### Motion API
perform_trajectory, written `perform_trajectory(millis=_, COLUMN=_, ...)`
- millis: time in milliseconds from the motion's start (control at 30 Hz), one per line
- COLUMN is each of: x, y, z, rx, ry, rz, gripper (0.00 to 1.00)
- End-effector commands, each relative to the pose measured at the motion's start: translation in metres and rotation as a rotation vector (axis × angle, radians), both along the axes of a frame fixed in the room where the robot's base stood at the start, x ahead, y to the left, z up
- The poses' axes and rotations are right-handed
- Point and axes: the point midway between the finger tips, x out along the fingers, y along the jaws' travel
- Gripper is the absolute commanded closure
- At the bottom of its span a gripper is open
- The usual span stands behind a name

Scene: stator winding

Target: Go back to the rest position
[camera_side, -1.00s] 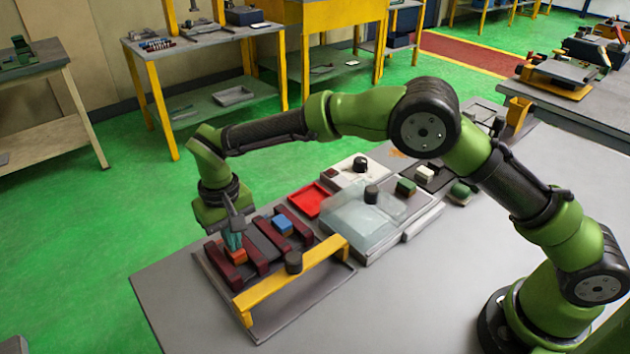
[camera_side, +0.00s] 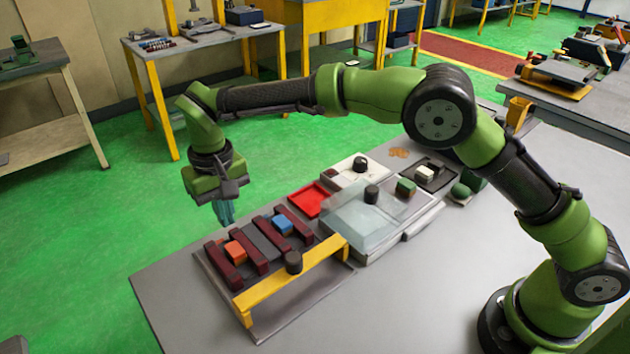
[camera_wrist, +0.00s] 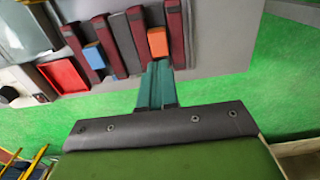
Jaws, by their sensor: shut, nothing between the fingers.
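My gripper (camera_side: 226,212) hangs in the air above the left end of the slotted fixture (camera_side: 265,255), clear of it. Its teal fingers are closed together with nothing between them; they also show in the wrist view (camera_wrist: 157,85). The orange block (camera_side: 235,252) sits between the two left dark red bars of the fixture. The blue block (camera_side: 282,224) sits between two bars further right. In the wrist view the orange block (camera_wrist: 157,42) lies just beyond the fingertips, and the blue block (camera_wrist: 94,56) is to its left.
A red tray (camera_side: 309,200) and a box with a clear cover (camera_side: 360,225) stand to the right. The grey tabletop (camera_side: 420,300) in front is bare.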

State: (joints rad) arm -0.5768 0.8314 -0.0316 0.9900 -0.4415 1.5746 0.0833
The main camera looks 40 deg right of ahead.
Motion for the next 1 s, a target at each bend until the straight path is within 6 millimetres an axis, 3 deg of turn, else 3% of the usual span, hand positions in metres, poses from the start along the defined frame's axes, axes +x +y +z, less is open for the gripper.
perform_trajectory(millis=200, x=0.002, y=0.000, z=-0.006, rx=0.005, ry=-0.012, rz=0.022, gripper=1.00)
perform_trajectory(millis=267, x=-0.004, y=-0.002, z=-0.016, rx=0.001, ry=0.003, rz=0.037, gripper=1.00)
perform_trajectory(millis=367, x=-0.015, y=-0.015, z=-0.013, rx=0.019, ry=0.001, rz=0.054, gripper=1.00)
perform_trajectory(millis=667, x=-0.064, y=-0.103, z=0.054, rx=0.139, ry=-0.105, rz=-0.008, gripper=1.00)
perform_trajectory(millis=800, x=-0.100, y=-0.146, z=0.080, rx=0.190, ry=-0.183, rz=-0.061, gripper=1.00)
perform_trajectory(millis=1000, x=-0.157, y=-0.199, z=0.100, rx=0.245, ry=-0.313, rz=-0.155, gripper=1.00)
